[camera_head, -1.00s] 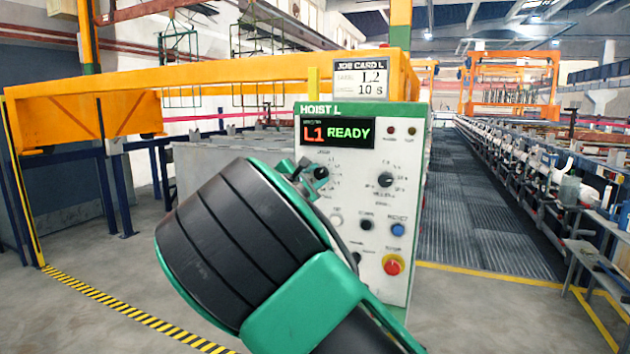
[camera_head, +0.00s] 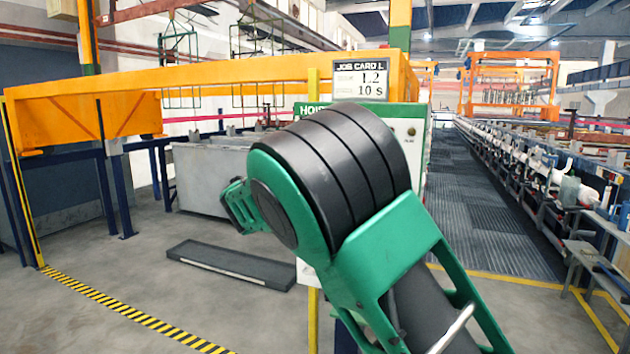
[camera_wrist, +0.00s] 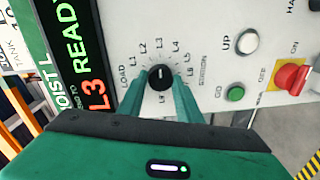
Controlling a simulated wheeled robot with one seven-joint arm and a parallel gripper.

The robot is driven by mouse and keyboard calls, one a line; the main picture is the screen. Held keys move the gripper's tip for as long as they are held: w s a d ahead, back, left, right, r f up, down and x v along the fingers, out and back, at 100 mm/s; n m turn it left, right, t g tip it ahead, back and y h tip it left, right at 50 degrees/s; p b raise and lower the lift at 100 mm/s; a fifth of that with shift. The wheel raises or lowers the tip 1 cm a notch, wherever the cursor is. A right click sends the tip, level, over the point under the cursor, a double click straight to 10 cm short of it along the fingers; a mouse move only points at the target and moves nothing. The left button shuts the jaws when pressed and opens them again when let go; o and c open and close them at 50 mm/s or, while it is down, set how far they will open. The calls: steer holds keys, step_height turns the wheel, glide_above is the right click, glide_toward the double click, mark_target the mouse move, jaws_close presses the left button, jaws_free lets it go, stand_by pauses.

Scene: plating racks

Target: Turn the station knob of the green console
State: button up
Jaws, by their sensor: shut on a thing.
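The green-edged console, marked HOIST L, is mostly hidden behind my arm in the head view; part of its white face (camera_head: 411,131) shows. In the wrist view the black station knob (camera_wrist: 160,72) sits among the labels LOAD and L1 to L6. Its white pointer mark faces about L3. My gripper (camera_wrist: 160,86) has its two green fingers on either side of the knob, shut on it. The display (camera_wrist: 84,75) beside the dial reads L3 READY. In the head view my arm hides the knob and fingers.
A job card (camera_head: 361,79) on top of the console shows 10 s and what looks like L2. The wrist view also shows a white UP button (camera_wrist: 247,40), a green GO button (camera_wrist: 235,92) and a red knob (camera_wrist: 291,77). A dark tray (camera_head: 232,264) lies on the floor.

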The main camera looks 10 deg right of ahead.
steer(key=shift+s+f+m+t, duration=0.1)
steer(key=shift+f+m+t, duration=0.1)
steer(key=shift+m, duration=3.65)
steer(key=shift+w+f+m+t, duration=0.1)
steer(key=shift+m+t, duration=0.1)
steer(key=shift+m, duration=3.6)
steer(key=shift+s+f+m+t, duration=0.1)
steer(key=shift+m+t, duration=0.1)
steer(key=shift+m, duration=3.65)
steer(key=o, duration=1)
steer(key=shift+o, duration=0.2)
steer(key=shift+r, duration=0.1)
